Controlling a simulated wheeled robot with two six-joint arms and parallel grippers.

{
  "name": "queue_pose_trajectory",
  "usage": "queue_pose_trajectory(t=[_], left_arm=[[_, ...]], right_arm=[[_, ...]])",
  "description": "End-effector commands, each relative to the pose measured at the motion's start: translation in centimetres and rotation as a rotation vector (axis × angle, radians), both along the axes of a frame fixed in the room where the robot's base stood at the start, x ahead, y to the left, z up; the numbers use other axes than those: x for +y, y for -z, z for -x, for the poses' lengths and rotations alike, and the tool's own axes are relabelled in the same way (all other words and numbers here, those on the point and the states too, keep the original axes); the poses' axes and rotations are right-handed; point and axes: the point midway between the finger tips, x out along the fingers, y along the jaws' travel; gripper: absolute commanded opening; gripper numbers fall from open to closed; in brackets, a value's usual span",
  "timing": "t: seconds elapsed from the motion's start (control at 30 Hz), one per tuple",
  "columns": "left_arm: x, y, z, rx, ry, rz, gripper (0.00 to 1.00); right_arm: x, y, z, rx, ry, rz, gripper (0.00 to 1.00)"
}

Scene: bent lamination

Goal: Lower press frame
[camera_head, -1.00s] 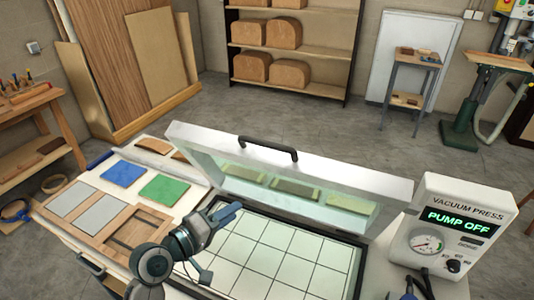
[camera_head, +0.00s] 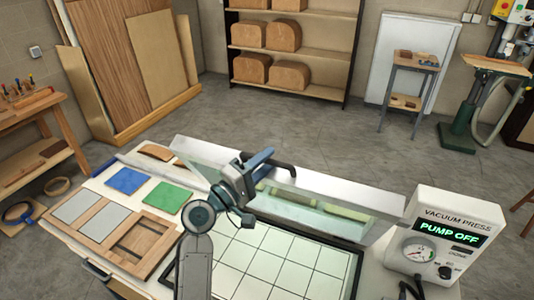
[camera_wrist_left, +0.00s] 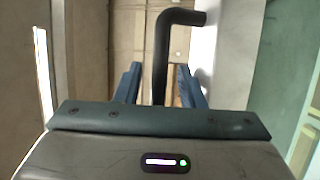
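The press frame (camera_head: 345,198) is a white-rimmed lid with a clear pane, raised at a tilt over the gridded press bed (camera_head: 275,262). Its black handle (camera_head: 284,168) sits on the upper rim, partly hidden by my left gripper (camera_head: 262,157). In the left wrist view, the handle's bar (camera_wrist_left: 161,65) runs between the two blue fingers of my left gripper (camera_wrist_left: 160,88). Gaps show on both sides of the bar, so the fingers are open around it. My right gripper (camera_head: 412,290) shows only as a dark part at the bottom edge; its fingers are unclear.
The vacuum press box (camera_head: 450,215), at the right of the bed, reads "PUMP OFF". Blue (camera_head: 126,180) and green (camera_head: 169,198) sheets, grey sheets and a wooden frame (camera_head: 142,243) lie on the left. Clear floor lies beyond the table.

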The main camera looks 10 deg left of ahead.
Motion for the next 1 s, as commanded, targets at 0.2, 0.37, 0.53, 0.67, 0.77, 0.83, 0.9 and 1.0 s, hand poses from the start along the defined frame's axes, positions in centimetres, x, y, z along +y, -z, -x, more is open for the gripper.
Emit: queue_pose_trajectory(t=[0.2,0.37,0.53,0.67,0.77,0.83,0.9,1.0], left_arm=[[-0.5,-0.1,-0.6,0.001,0.0,-0.001,0.36],[-0.5,-0.1,-0.6,0.0,0.0,-0.001,0.36],[-0.5,-0.1,-0.6,0.0,0.0,-0.001,0.06],[-0.5,-0.1,-0.5,0.0,0.0,-0.001,0.0],[-0.5,0.0,-0.5,0.0,0.0,-0.001,0.0],[-0.5,0.1,-0.5,-0.001,0.0,-0.001,0.0],[-0.4,0.3,-0.3,-0.004,0.0,0.0,0.0],[-0.3,0.6,0.1,-0.016,0.0,0.003,0.0]], right_arm=[[-0.5,-0.4,0.0,0.0,-0.001,0.005,0.36],[-0.6,-0.4,0.0,0.0,-0.002,0.006,0.36],[-0.6,-0.4,0.0,0.0,-0.002,0.006,0.36],[-0.6,-0.4,0.0,0.0,-0.002,0.006,0.36],[-0.6,-0.4,0.0,0.0,-0.002,0.006,0.36],[-0.6,-0.2,0.0,0.0,-0.002,0.006,0.36],[-0.6,0.1,0.0,0.0,-0.002,0.006,0.36],[-0.6,0.9,0.0,0.0,-0.002,0.006,0.36]])
